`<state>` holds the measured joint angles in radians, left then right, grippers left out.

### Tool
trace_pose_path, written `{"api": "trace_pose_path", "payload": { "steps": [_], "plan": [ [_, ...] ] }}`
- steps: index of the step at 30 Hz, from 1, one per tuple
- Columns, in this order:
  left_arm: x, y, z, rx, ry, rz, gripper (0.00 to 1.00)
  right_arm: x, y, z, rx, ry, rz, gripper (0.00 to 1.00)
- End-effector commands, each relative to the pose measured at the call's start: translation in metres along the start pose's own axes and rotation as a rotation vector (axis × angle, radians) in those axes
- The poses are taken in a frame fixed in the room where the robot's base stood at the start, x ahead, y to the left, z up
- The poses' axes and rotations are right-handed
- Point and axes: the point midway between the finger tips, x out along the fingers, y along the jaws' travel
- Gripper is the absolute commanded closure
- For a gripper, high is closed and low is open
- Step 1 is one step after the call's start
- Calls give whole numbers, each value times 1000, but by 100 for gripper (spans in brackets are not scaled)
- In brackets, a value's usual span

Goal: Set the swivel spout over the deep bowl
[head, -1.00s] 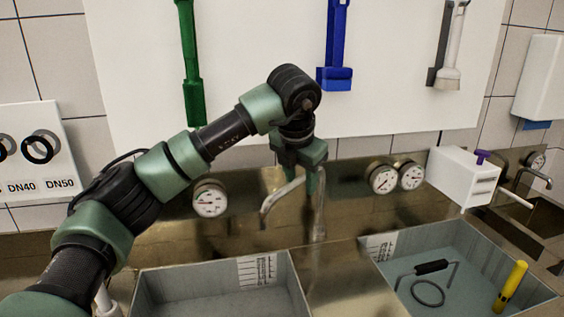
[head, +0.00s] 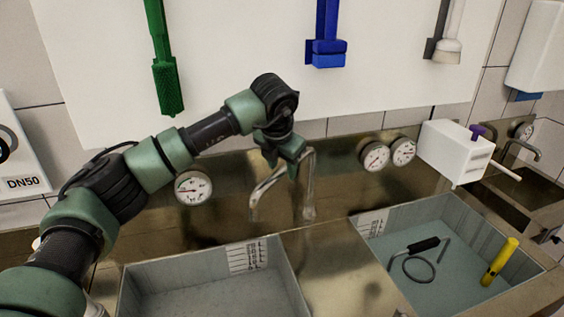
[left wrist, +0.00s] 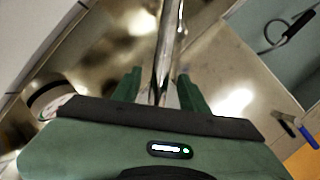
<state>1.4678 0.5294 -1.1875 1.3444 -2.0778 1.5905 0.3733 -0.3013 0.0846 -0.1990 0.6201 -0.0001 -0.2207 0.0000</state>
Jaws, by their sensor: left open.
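The chrome swivel spout (head: 266,188) stands on the steel between two grey basins. From its upright pipe (head: 309,190) it reaches left, its tip towards the left basin (head: 135,285). The right basin (head: 490,219) is the other bowl; I cannot tell which is deeper. My left gripper (head: 291,170) is at the upper part of the spout, jaws open. In the left wrist view its two green fingers (left wrist: 160,88) stand either side of a chrome tube of the spout (left wrist: 166,45), with visible gaps. My right gripper is not in view.
The right basin holds a black-handled wire loop (head: 418,262) and a yellow cylinder (head: 500,262). Gauges (head: 374,156) and a white box with a purple knob (head: 455,152) line the back. Green (head: 165,80) and blue (head: 326,48) tools hang above.

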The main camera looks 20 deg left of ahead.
Motion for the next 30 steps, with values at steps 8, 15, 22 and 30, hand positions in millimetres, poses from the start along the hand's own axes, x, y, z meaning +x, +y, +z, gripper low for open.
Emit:
{"api": "trace_pose_path", "payload": {
  "steps": [8,15,22,30],
  "plan": [
    [3,0,0,0,0,0,57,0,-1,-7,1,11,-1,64],
    [2,0,0,0,-1,0,100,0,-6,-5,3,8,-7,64],
    [2,0,0,0,-1,0,100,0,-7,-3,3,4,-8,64],
    [2,0,0,-1,-1,0,100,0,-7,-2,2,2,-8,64]
  ]
}}
